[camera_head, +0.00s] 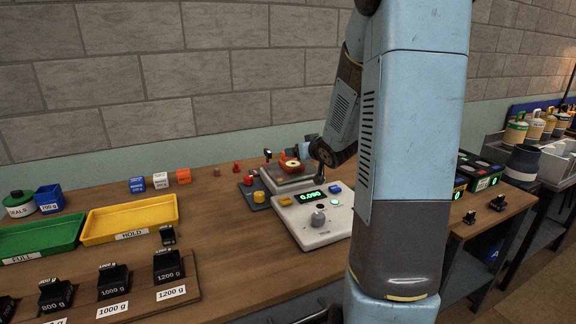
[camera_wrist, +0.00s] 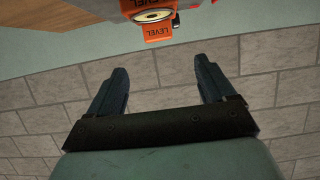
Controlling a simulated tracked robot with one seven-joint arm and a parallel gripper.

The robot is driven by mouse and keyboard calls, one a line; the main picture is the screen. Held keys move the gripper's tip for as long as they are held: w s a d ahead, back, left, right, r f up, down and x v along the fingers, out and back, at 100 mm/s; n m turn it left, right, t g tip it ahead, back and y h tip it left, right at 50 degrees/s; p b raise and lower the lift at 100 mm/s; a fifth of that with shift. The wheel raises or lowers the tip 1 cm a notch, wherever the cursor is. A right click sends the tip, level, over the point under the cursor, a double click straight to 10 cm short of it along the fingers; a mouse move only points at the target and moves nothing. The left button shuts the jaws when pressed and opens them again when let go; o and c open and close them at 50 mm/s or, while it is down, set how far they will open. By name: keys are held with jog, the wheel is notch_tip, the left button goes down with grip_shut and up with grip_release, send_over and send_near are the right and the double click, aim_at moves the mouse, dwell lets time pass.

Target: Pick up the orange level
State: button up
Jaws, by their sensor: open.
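The orange level (camera_wrist: 158,28), a block marked LEVEL with a round vial, shows at the top edge of the wrist view, partly cut off. In the head view an orange piece with a yellowish round top (camera_head: 290,164), which looks like the level, sits on the pan of the scale (camera_head: 325,222). My gripper (camera_wrist: 160,68) is open and empty, its two dark fingers spread apart. The level lies beyond the fingertips, not between them. In the head view my arm hides much of the area around the gripper.
The scale shows a lit green display. A brick wall (camera_head: 200,70) stands behind the bench. The wood left of the scale is mostly clear.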

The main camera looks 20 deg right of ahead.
aim_at(292, 164)
jog(key=x, duration=0.8)
jog(key=shift+f+x, duration=0.15)
jog(key=shift+x, duration=1.15)
jog(key=shift+f+x, duration=0.1)
jog(key=shift+x, duration=1.25)
jog(key=shift+s+d, duration=0.1)
jog(key=shift+d, duration=0.05)
jog(key=c, duration=1.2)
jog(key=shift+r, duration=0.15)
